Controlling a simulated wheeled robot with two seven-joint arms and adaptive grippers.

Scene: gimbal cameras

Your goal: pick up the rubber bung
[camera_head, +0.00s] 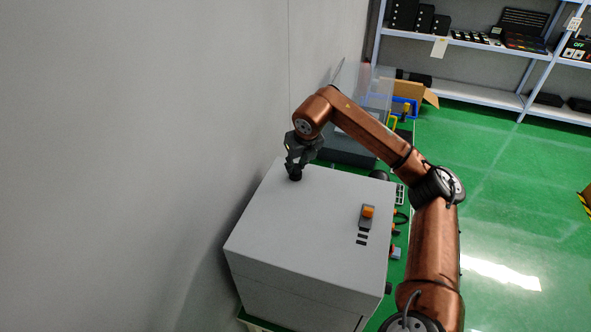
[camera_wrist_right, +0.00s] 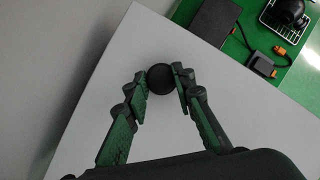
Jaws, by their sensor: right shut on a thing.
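The rubber bung (camera_head: 295,177) is a small black round piece at the back left of a grey box's top. In the right wrist view the bung (camera_wrist_right: 160,78) shows as a dark disc between the fingertips. My right gripper (camera_head: 298,165) points down at the box top and is shut on the bung, with a finger on each side of it. It also shows in the right wrist view (camera_wrist_right: 161,84). I cannot tell whether the bung touches the box top. My left gripper is not in view.
The grey box (camera_head: 290,225) has an orange-topped switch (camera_head: 367,213) and dark slots on its right side. A grey wall (camera_head: 140,150) stands close on the left. Shelves (camera_head: 465,45) with dark devices stand at the back right. Green floor (camera_head: 500,170) lies open at right.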

